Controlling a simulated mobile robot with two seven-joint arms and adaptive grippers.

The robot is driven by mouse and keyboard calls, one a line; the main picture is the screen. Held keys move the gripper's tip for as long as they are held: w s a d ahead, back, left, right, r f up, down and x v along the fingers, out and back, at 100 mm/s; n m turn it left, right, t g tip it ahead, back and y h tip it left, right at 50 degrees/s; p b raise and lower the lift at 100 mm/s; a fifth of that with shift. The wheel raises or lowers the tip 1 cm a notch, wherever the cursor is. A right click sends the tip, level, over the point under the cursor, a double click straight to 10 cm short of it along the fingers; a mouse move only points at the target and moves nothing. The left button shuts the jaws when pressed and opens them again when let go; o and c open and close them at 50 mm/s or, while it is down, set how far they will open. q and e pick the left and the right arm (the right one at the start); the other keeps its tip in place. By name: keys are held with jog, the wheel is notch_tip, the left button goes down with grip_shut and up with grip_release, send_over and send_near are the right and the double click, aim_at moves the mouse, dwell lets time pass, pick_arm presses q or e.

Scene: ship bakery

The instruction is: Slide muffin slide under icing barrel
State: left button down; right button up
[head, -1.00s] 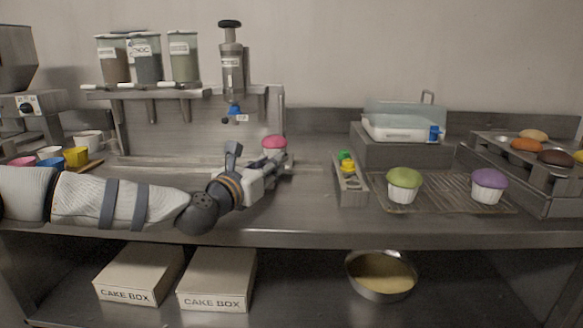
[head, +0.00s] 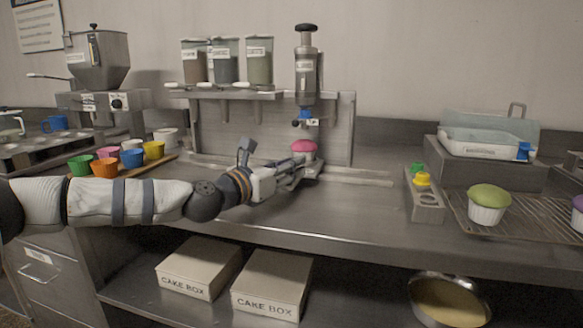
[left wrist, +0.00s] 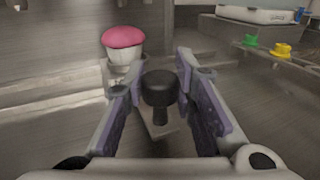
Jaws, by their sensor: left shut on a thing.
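The icing barrel (head: 306,72) is an upright metal cylinder with a black top knob and a blue nozzle, mounted on the dispenser rack. A pink-topped muffin (head: 303,147) in a white cup is below the nozzle in the head view, with a gap between. It also shows in the left wrist view (left wrist: 124,48). My left gripper (head: 299,166) reaches in from the left beside the muffin. In the left wrist view its fingers are around the black knob (left wrist: 160,88) of the muffin slide and shut on it. Most of the slide is hidden. My right gripper is not in view.
Coloured cups (head: 105,167) stand on a board at the left. A topping holder (head: 424,200) and a green muffin (head: 489,203) on a wire rack are at the right. The counter (head: 330,215) in front of my arm is clear. Cake boxes (head: 271,286) lie on the shelf below.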

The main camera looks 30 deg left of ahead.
pick_arm(q)
jog(key=c, duration=1.3)
grip_release()
jog(key=s, duration=0.4)
jog(key=s+a, duration=0.1)
jog(key=s, duration=0.7)
jog(key=shift+a, duration=0.15)
